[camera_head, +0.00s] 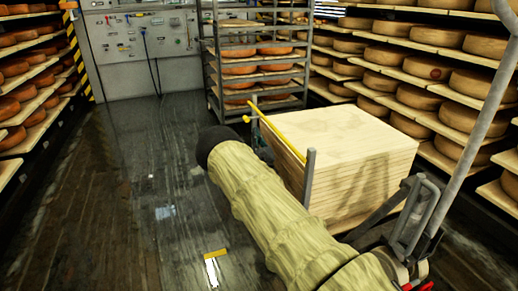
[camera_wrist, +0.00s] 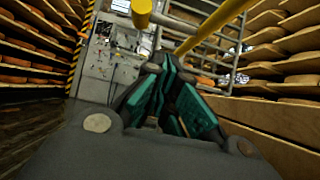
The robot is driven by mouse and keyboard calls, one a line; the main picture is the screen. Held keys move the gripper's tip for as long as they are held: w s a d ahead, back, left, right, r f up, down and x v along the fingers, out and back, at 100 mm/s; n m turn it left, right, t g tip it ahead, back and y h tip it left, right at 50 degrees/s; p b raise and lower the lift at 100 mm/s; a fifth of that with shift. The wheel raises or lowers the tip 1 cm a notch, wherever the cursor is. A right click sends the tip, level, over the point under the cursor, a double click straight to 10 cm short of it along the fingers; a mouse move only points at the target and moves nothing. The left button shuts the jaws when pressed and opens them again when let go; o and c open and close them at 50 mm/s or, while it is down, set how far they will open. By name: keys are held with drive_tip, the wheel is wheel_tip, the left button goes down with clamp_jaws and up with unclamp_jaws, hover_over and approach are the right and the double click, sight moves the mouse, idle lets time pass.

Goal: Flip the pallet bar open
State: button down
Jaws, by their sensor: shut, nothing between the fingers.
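The yellow pallet bar (camera_head: 279,133) runs along the left side of a stack of pale boards (camera_head: 345,140). It reaches from a far grey post to a near grey post (camera_head: 309,177). In the wrist view the bar (camera_wrist: 213,27) crosses the upper right, and a yellow rounded end (camera_wrist: 141,10) shows at the top. My gripper (camera_wrist: 163,65), dark with teal pads, is shut and empty. It is just below the bar in that picture; I cannot tell whether it touches. In the head view my gripper (camera_head: 264,152) is mostly hidden behind my covered arm, beside the stack's left side.
A metal rack (camera_head: 258,66) with cheese wheels stands behind the stack. Shelves of cheese line the right (camera_head: 430,95) and left (camera_head: 35,80) walls. A grey control panel (camera_head: 137,45) is at the back. The wet dark floor (camera_head: 120,170) to the left is clear.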

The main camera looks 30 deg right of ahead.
drive_tip(key=shift+w+r+b, duration=0.15)
drive_tip(key=shift+r+b, duration=0.15)
drive_tip(key=shift+r, duration=0.5)
drive_tip(key=shift+w+r+b, duration=0.15)
drive_tip(key=shift+r+b, duration=0.15)
drive_tip(key=shift+r, duration=0.5)
